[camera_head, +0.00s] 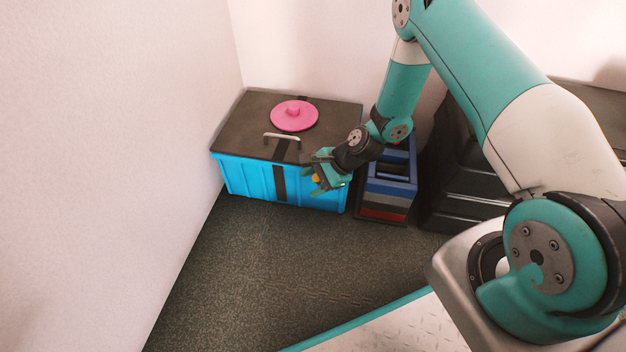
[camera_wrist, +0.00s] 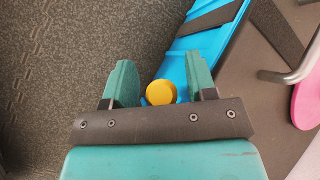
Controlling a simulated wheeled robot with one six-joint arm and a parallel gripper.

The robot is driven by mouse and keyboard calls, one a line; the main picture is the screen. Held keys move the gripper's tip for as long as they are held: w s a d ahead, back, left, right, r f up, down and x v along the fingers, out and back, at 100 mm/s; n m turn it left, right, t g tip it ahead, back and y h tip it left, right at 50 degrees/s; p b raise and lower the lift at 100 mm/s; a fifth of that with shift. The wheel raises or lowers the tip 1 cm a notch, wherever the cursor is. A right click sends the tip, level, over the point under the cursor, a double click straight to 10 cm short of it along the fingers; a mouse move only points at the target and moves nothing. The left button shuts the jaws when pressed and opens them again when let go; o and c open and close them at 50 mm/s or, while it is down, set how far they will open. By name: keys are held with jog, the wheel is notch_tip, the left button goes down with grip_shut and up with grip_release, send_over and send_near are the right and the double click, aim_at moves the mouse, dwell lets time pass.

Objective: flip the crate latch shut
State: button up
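The crate (camera_head: 243,178) is bright blue with a dark lid (camera_head: 240,122) lying on it. It stands in the corner, and its blue side also shows in the wrist view (camera_wrist: 212,45). A round yellow piece, which looks like the latch (camera_wrist: 161,92), shows at the crate's front face near its right end. It appears as a small orange-yellow spot in the head view (camera_head: 316,178). My gripper (camera_head: 322,178) is at the crate's front right. In the wrist view my gripper (camera_wrist: 159,66) is open, with the yellow piece showing between its fingers and gaps on both sides. I cannot tell the latch's position.
A metal handle (camera_head: 282,137) and a pink round lid-like disc (camera_head: 294,116) are on the crate's lid. Dark straps cross the crate. A blue and grey box stack (camera_head: 391,188) stands close on the right, with a black case (camera_head: 470,190) beyond. The floor in front is clear.

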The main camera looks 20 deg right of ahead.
jog(key=p+v, duration=0.8)
jog(key=v, duration=0.9)
jog(key=shift+d+r, duration=0.15)
jog(key=s+a+r+n+g+p, duration=0.1)
jog(key=a+r+n, duration=0.25)
jog(key=r, duration=0.35)
jog(key=s+a+r+n+g+h+p, duration=0.1)
jog(key=a+r+n, duration=0.25)
jog(key=r, duration=0.35)
jog(key=s+a+r+n+g+p, duration=0.1)
jog(key=a+r+n, duration=0.25)
jog(key=r, duration=0.45)
jog(key=s+a+r+n+h+p, duration=0.1)
jog(key=s+a+r+n, duration=0.1)
jog(key=s+r+n, duration=0.55)
jog(key=s+a+r+n+h+p, duration=0.1)
jog(key=s+a+r+n, duration=0.3)
jog(key=s+r, duration=0.55)
notch_tip(320, 180, up, 36)
jog(key=d+p, duration=0.1)
jog(key=p, duration=3.7)
jog(key=shift+s+n, duration=0.3)
jog(key=shift+s, duration=0.1)
